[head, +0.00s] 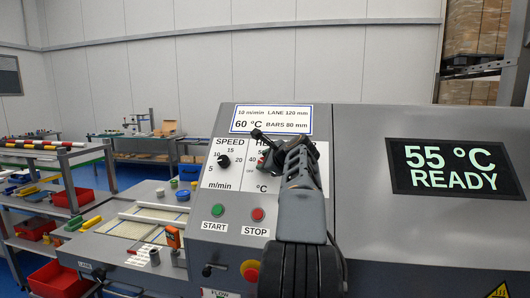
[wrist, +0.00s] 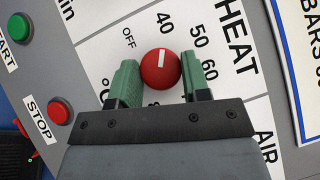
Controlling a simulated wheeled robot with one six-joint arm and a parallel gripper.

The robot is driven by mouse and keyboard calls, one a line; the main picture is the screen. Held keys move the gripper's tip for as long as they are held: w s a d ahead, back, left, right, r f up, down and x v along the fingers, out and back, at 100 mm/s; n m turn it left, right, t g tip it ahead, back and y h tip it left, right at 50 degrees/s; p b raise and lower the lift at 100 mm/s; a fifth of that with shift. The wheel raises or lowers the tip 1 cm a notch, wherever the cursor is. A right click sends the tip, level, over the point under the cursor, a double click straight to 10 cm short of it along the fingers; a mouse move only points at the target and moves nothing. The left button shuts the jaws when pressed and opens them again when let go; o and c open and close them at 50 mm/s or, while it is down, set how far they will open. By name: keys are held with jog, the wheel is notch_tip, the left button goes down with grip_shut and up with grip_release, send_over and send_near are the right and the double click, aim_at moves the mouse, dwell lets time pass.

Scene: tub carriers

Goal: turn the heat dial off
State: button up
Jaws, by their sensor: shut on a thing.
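The heat dial (wrist: 160,70) is a red round knob with a white mark, on the white HEAT scale. In the wrist view it sits between the green fingers of my gripper (wrist: 162,80), which is shut on it. The white mark points up in the picture, about at 40; OFF (wrist: 128,37) is to its left, 50 and 60 to its right. In the head view my gripper (head: 264,152) and arm cover most of the dial and the right of its scale. The display (head: 456,168) reads 55 °C READY.
The speed dial (head: 224,161) is black, left of the heat scale. A green START button (head: 217,210) and red STOP button (head: 257,214) sit below. A red-and-yellow knob (head: 250,271) is lower down. A sign (head: 271,120) above reads 60 °C.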

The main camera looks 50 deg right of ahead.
jog(key=n+g+y+p, duration=0.1)
jog(key=n+p, duration=0.1)
jog(key=p, duration=0.1)
jog(key=n+g+y+p, duration=0.1)
jog(key=n+p, duration=0.1)
jog(key=p, duration=0.2)
jog(key=r+n+g+p, duration=0.1)
jog(key=n+p, duration=0.1)
jog(key=p, duration=0.1)
jog(key=shift+w+d+r+y, duration=0.1)
jog(key=shift+d+y, duration=0.05)
jog(key=shift+y, duration=0.25)
jog(key=p, duration=0.1)
jog(key=n+g+p, duration=0.1)
jog(key=shift+f+n+y+p, duration=0.25)
jog(key=shift+n+y+p, duration=0.05)
jog(key=shift+p, duration=0.05)
jog(key=shift+w+f+n+g, duration=0.1)
jog(key=shift+f+n+g, duration=0.05)
jog(key=shift+n+g, duration=0.5)
jog(key=o, duration=0.9)
jog(key=shift+o, duration=0.2)
jog(key=v, duration=1.4)
jog(key=shift+w, duration=0.15)
jog(key=shift+d+n, duration=0.15)
jog(key=shift+n, duration=0.1)
